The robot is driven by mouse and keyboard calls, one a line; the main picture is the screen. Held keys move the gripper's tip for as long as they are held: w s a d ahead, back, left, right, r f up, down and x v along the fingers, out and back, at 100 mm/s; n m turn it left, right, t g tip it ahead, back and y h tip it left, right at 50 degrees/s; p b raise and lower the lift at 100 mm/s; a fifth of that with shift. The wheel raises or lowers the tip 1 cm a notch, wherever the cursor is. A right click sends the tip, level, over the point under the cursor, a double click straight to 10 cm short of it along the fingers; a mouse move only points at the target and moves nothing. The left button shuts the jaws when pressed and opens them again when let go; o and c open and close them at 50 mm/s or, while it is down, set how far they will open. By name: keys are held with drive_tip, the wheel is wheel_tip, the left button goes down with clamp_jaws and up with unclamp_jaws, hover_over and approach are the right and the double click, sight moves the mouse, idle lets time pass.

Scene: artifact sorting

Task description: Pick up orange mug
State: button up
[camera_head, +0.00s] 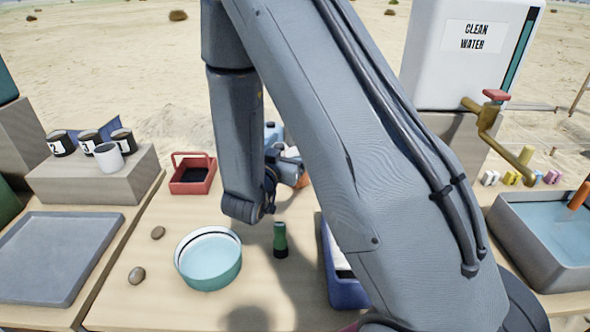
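My arm crosses the middle of the view and hides much of the table's centre. The wrist end and my gripper (288,168) are at the far side of the table, partly behind my arm links. A small patch of orange, which may be the orange mug (303,180), shows right beside the gripper. Most of it is hidden by my arm, so its shape and whether the fingers touch it cannot be told. The fingertips are not clear enough to show whether they are open or shut.
A red basket (193,187), a round bowl of water (208,262), a green-and-black bottle (280,240) and two stones stand on the table. A blue bin (345,292) is partly behind my arm. A water basin (545,275) and brass tap (490,125) are right; a grey tray (55,255) is left.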

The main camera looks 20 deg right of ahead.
drive_tip(key=b, duration=1)
approach(296, 155)
drive_tip(key=s+r, duration=0.3)
drive_tip(key=shift+x, duration=3.9)
drive_tip(key=shift+w+f, duration=0.1)
drive_tip(key=shift+f, duration=0.05)
drive_tip(key=shift+c, duration=0.4)
drive_tip(key=shift+a, duration=0.1)
drive_tip(key=c, duration=1.1)
drive_tip(key=shift+c, duration=1.3)
